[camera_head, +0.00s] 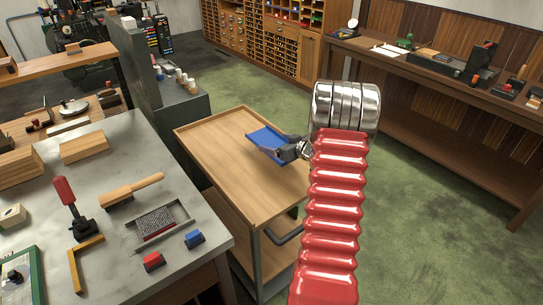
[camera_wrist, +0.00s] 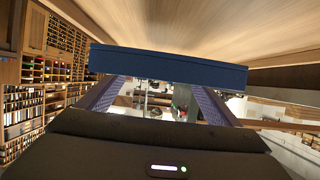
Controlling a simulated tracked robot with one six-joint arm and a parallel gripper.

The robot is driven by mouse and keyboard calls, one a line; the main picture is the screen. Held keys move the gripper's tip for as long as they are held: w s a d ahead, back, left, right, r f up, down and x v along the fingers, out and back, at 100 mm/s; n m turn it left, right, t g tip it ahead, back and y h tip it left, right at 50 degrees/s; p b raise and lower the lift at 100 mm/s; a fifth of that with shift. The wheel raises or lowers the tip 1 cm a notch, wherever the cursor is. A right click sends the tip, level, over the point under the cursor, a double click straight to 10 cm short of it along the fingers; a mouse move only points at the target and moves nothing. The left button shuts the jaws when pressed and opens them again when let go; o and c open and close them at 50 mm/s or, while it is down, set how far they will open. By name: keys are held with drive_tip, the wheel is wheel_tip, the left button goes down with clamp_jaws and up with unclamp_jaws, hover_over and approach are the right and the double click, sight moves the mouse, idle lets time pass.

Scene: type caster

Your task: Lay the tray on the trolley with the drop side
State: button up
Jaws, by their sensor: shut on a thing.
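A blue tray (camera_head: 265,139) is over the right part of the wooden trolley top (camera_head: 225,160), tilted in the head view. My gripper (camera_head: 289,152) is shut on the tray's near right end. In the wrist view the tray (camera_wrist: 165,66) shows as a dark blue edge across both fingers, close to a wooden surface (camera_wrist: 200,25). I cannot tell whether the tray touches the trolley. The trolley top has a low rim, and the rest of it is bare. Its right corner is hidden behind my red arm.
A grey-topped bench (camera_head: 100,190) at left holds a metal tray of type (camera_head: 160,225), a red block (camera_head: 153,261), a blue block (camera_head: 194,239) and tools. A dark cabinet (camera_head: 180,115) stands behind the trolley. A wooden workbench (camera_head: 430,80) runs along the right wall. Green floor between is clear.

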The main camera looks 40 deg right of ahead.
drive_tip(key=shift+f, duration=1.4)
drive_tip(key=shift+f, duration=0.1)
drive_tip(key=shift+f, duration=1.75)
drive_tip(key=shift+f, duration=0.1)
drive_tip(key=o, duration=2)
drive_tip(key=shift+f, duration=0.1)
